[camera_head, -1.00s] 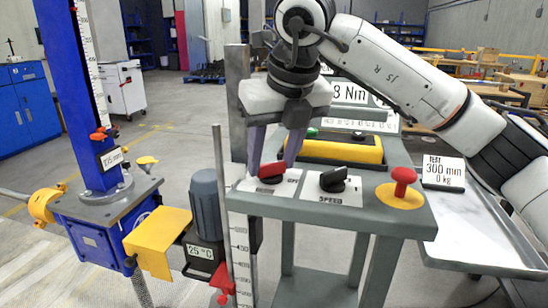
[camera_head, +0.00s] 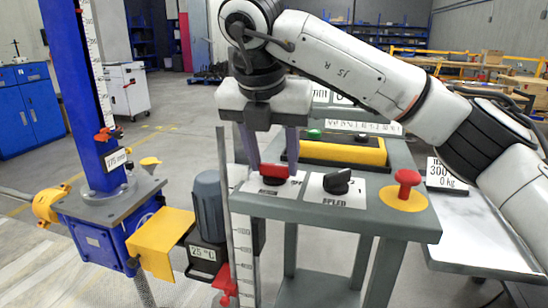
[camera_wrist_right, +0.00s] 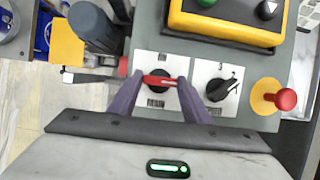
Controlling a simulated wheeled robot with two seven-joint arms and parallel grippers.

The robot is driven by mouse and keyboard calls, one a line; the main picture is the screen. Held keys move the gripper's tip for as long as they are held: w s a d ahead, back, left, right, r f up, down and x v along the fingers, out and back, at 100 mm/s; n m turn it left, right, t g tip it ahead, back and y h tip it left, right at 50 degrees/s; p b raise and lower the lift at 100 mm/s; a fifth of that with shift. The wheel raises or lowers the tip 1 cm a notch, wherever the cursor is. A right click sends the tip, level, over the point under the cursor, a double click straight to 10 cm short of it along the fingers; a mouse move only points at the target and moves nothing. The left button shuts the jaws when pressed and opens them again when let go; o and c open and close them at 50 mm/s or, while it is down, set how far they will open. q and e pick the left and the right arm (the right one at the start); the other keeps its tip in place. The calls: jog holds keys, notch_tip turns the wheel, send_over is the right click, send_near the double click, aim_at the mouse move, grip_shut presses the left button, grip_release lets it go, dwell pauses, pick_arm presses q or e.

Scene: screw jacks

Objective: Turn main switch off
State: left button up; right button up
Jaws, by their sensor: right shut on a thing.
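The main switch is a red rotary knob (camera_head: 275,171) on a black base, set on a white label plate at the left of the grey console top. In the right wrist view the red handle (camera_wrist_right: 158,82) lies nearly level across the picture. My right gripper (camera_head: 273,166) points down from above, with its purple fingers on either side of the knob. In the right wrist view the gripper (camera_wrist_right: 160,84) is shut on the red handle, a fingertip at each end. My left gripper is in neither view.
The black speed knob (camera_head: 337,182) sits just right of the switch. A red mushroom button (camera_head: 406,181) on yellow is farther right. A yellow box (camera_head: 343,152) with a green button stands behind. A blue screw jack (camera_head: 104,222) and grey motor (camera_head: 208,206) are left.

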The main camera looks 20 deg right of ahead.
jog(key=shift+r, duration=0.1)
dwell(0.4)
jog(key=o, duration=1)
jog(key=shift+o, duration=0.2)
jog(key=shift+a+r+p, duration=0.15)
jog(key=shift+r+p, duration=0.25)
jog(key=p+v, duration=0.5)
jog(key=v, duration=0.2)
jog(key=shift+s, duration=0.2)
